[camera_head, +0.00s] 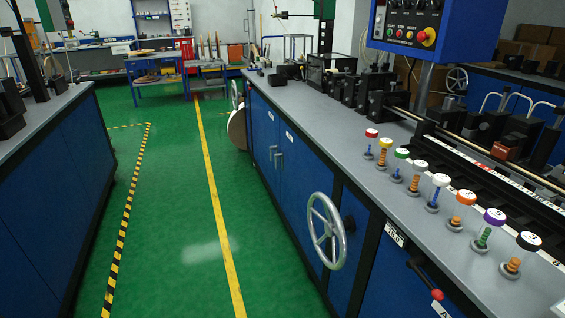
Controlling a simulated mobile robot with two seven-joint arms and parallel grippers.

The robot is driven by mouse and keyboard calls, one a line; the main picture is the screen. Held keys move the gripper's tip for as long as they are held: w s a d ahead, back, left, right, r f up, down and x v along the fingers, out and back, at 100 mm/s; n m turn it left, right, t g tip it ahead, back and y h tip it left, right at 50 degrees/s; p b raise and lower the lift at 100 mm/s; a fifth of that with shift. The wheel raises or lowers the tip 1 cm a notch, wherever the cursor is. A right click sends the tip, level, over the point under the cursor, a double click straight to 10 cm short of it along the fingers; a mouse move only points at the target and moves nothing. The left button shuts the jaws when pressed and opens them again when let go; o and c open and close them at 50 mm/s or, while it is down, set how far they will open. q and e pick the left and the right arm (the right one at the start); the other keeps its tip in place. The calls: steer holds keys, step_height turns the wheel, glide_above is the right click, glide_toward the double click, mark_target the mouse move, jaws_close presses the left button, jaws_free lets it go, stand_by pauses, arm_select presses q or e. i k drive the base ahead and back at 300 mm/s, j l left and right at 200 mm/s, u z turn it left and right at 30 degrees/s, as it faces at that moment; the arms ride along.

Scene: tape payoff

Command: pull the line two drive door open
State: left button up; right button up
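A long machine bench on the right has blue doors along its front. Two of these doors (292,172) meet near two upright grey handles (279,160), and they look shut. Small white labels sit near their tops, too small to read. I cannot tell from the picture which door is the line two drive door. Neither of my grippers is in view.
A grey handwheel (327,230) sticks out from the bench front, nearer than the handles. A red-knobbed lever (437,293) is further right. A green aisle (180,200) with a yellow line lies clear, with a blue cabinet bench (50,190) on its left.

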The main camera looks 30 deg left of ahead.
mark_target(266, 122)
steer(key=i+j+z, duration=0.25)
steer(key=j+z, duration=0.25)
steer(key=j, duration=0.15)
steer(key=i+j+z, duration=0.25)
steer(key=j, duration=0.15)
steer(key=j+z, duration=0.25)
steer(key=i+j+z, duration=0.1)
steer(key=j, duration=1)
steer(key=j+z, duration=0.15)
steer(key=j, duration=0.95)
